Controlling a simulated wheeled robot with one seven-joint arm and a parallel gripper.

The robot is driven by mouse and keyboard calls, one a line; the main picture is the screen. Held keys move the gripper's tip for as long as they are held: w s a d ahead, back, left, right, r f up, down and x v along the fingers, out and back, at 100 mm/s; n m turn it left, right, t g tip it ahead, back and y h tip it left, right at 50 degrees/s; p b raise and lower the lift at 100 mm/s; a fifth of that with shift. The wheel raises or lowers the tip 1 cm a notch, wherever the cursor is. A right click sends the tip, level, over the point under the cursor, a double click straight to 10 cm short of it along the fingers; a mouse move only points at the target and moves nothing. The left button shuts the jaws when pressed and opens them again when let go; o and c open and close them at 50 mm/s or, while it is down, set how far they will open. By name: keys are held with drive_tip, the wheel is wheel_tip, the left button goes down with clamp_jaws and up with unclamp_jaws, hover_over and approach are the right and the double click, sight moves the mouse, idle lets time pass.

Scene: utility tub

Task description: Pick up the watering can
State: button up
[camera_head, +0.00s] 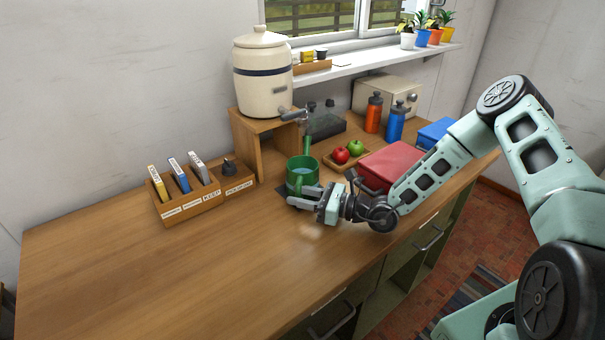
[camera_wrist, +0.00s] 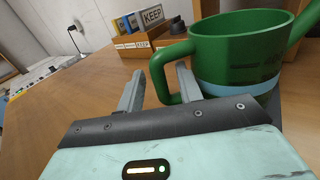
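The green watering can (camera_head: 301,173) stands upright on the wooden counter, below the spigot of the cream crock. In the wrist view the can (camera_wrist: 240,50) fills the upper right, with its looped handle (camera_wrist: 160,72) pointing left. My gripper (camera_head: 305,194) is low over the counter at the near side of the can. In the wrist view my two fingers (camera_wrist: 158,88) are spread apart, with part of the handle showing between them. I cannot tell whether either finger touches the handle. The can's far side is hidden.
A cream crock (camera_head: 262,75) stands on a wooden stand (camera_head: 246,147) behind the can. A wooden organizer (camera_head: 188,205) is to the left. A tray with apples (camera_head: 341,155) and a red box (camera_head: 388,167) lie to the right. The front left counter is clear.

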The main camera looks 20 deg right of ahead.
drive_tip(key=shift+w+a, duration=0.25)
drive_tip(key=shift+a, duration=0.05)
clamp_jaws()
drive_tip(key=shift+r, duration=0.2)
